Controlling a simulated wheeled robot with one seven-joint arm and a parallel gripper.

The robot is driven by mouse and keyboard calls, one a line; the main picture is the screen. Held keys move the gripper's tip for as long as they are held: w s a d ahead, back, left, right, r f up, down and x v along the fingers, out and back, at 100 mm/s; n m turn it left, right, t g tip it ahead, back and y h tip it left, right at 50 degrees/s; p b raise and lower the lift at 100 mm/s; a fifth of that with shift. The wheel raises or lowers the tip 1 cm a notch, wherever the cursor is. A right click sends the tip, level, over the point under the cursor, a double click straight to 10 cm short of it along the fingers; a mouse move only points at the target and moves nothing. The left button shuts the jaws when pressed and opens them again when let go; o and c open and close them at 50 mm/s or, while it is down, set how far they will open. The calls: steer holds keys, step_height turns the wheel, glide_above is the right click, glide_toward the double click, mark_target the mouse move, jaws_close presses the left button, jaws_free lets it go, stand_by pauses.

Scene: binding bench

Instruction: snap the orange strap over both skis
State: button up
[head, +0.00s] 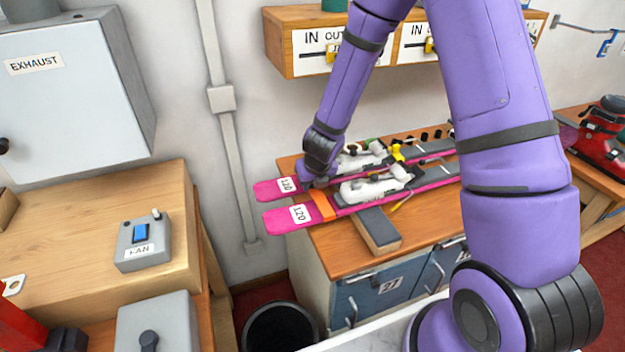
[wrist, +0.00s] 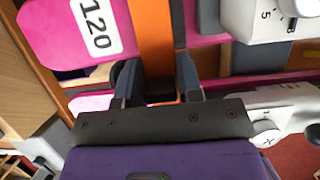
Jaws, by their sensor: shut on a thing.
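Two pink skis lie side by side on the bench, a near ski (head: 285,220) and a far ski (head: 268,191), each with a "120" label and a white binding. The orange strap (head: 322,204) lies across the near ski, just beside its label. In the wrist view the strap (wrist: 153,38) runs over the labelled ski into my gripper (wrist: 160,82), between the two fingers. My gripper (head: 319,182) is shut on the strap, low at the far ski beside its label. The strap's end is hidden by the fingers and palm.
The wooden bench (head: 330,240) carries a grey-topped block (head: 378,230) by the near ski. A wall shelf (head: 285,45) with "IN/OUT" labels hangs above. A dark bin (head: 280,325) stands on the floor, and red boots (head: 602,125) stand at the far right.

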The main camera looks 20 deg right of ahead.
steer(key=shift+f, duration=0.85)
steer(key=o, duration=1.5)
steer(key=shift+o, duration=0.2)
steer(key=shift+r, duration=0.1)
steer(key=shift+r, duration=3)
